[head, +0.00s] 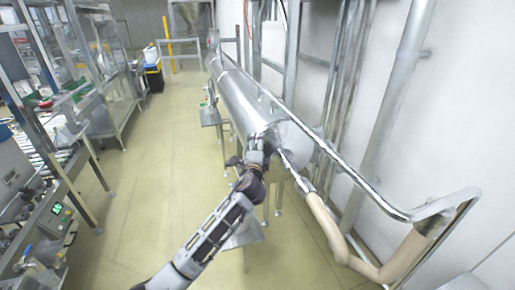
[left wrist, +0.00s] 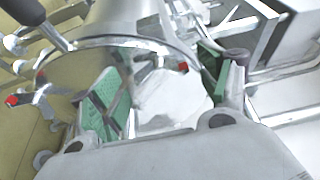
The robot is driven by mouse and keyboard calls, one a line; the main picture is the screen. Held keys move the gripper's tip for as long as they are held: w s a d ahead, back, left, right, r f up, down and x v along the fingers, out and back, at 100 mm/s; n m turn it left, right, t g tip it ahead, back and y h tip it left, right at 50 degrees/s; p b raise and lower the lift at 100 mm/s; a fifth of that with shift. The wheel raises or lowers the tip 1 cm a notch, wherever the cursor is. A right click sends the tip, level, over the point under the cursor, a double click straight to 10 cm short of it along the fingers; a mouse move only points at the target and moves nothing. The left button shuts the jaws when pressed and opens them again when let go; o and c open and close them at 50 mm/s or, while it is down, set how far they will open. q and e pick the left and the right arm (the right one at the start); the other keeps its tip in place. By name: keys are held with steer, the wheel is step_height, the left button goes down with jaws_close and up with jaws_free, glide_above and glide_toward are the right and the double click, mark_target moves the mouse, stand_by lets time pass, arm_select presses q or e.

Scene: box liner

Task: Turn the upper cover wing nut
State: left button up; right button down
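A large silver cylinder (head: 245,100) lies lengthwise along the wall, with its round end cover (head: 290,145) facing me. My left gripper (head: 256,148) is at the left edge of this end. In the left wrist view its green-padded fingers (left wrist: 162,84) stand wide apart, with a pale, blurred surface between them. A red-tipped metal fitting (left wrist: 40,94), like a wing nut, shows at the left, outside the fingers. Another red-tipped part (left wrist: 165,64) shows near the rim, between the fingers. I cannot tell which is the upper wing nut. My right gripper is not in view.
A beige-wrapped pipe (head: 335,240) and a bent silver rail (head: 385,205) stand right of the cylinder, near the wall. Steel shelving with a conveyor (head: 40,165) stands at the left. The yellow floor (head: 150,190) between is clear.

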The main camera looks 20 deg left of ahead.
arm_select(q)
steer(key=v, duration=1.2)
stand_by(0.6)
steer(key=shift+a, duration=0.1)
stand_by(0.5)
